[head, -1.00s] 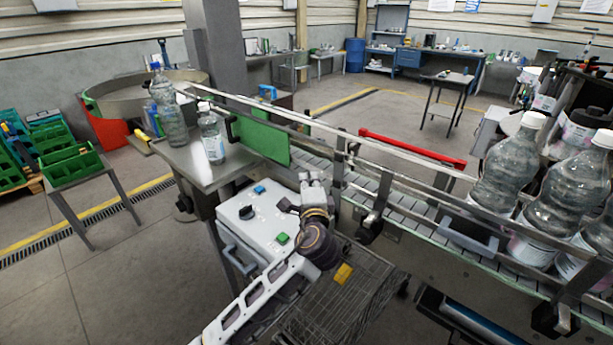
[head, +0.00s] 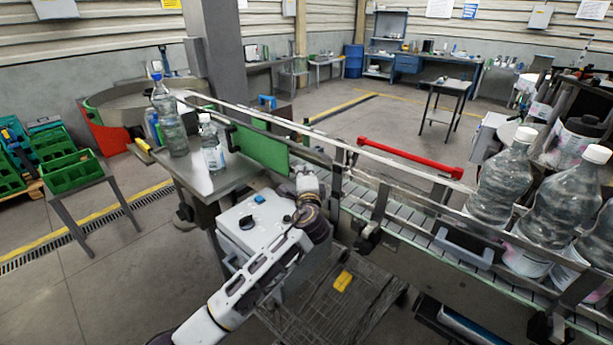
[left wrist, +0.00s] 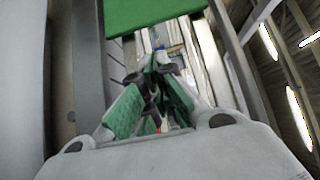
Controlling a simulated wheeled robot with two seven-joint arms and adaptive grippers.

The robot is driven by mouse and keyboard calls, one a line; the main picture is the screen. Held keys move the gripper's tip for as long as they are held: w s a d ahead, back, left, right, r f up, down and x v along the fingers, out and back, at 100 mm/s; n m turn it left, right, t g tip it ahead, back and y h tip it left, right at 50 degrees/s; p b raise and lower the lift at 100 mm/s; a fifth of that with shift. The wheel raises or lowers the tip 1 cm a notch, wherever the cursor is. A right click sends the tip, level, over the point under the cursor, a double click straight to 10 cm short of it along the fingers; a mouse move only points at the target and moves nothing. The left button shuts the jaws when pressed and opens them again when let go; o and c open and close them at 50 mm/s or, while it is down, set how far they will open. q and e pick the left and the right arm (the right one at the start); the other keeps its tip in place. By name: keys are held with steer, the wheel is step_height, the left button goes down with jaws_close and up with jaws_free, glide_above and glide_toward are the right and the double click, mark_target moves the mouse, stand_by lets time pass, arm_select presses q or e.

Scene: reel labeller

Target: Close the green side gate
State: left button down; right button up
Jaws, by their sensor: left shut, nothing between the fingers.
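The green side gate (head: 262,150) is a flat green panel at the left end of the conveyor, beside the steel table with bottles. It stands out at the near side of the rail. My left gripper (head: 306,178) is just right of and below the gate's right end, near the conveyor's near side; I cannot tell if they touch. In the left wrist view the green panel (left wrist: 152,14) crosses the top, beyond the fingertips. The left gripper's green-padded fingers (left wrist: 158,68) are shut with nothing between them. My right gripper is not in view.
A red bar (head: 410,157) lines the conveyor's far side. Large bottles (head: 500,180) stand on the conveyor at right. Smaller bottles (head: 211,145) stand on the steel table. A wire rack (head: 325,310) is below.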

mark_target(265, 153)
arm_select(q)
steer(key=shift+w+a+p, duration=0.25)
steer(key=shift+w+a, duration=0.25)
steer(key=shift+a, duration=0.2)
steer(key=shift+w+a+p, duration=0.2)
steer(key=shift+w+a, duration=0.3)
steer(key=shift+a, duration=0.15)
steer(key=w+a, duration=0.3)
steer(key=a, duration=0.1)
steer(key=w+a+b, duration=0.1)
steer(key=w+a, duration=0.5)
steer(key=a, duration=0.1)
steer(key=shift+a, duration=0.35)
steer(key=shift+r, duration=0.1)
steer(key=shift+s, duration=0.1)
steer(key=s+d, duration=0.1)
steer(key=s, duration=1)
steer(key=shift+s+d, duration=0.3)
steer(key=shift+s, duration=0.1)
